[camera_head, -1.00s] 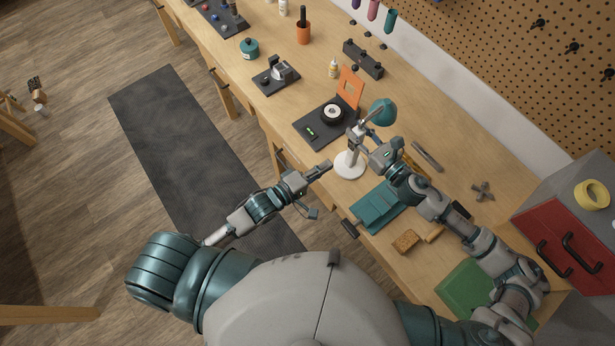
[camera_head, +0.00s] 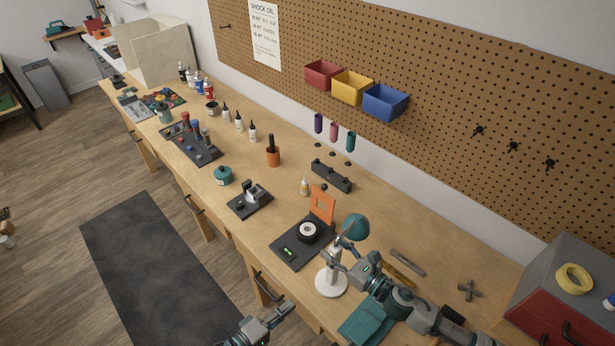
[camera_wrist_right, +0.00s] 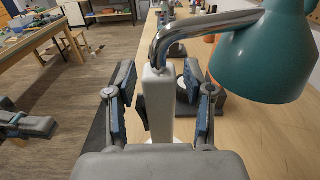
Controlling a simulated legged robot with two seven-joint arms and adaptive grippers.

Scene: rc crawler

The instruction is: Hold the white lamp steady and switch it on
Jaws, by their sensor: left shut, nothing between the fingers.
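The white lamp stands upright on the bench, with a round white base (camera_head: 331,284), a white post (camera_wrist_right: 159,108), a chrome neck (camera_wrist_right: 185,32) and a teal shade (camera_head: 356,227). The shade (camera_wrist_right: 268,55) also fills the upper right of the right wrist view. My right gripper (camera_wrist_right: 160,95) has its fingers spread on both sides of the post, with a gap visible on the right side. In the head view my right gripper (camera_head: 346,264) is beside the post. My left gripper (camera_head: 288,308) is shut and empty, lower left of the base and apart from it. I cannot make out a switch.
A dark stand with a white-and-black roll (camera_head: 308,232) and an orange plate (camera_head: 322,204) is close behind the lamp. A teal item (camera_head: 366,320) lies in front of it. Flat tools (camera_head: 407,263) lie to the right. A red-and-grey toolbox (camera_head: 560,290) stands at the right.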

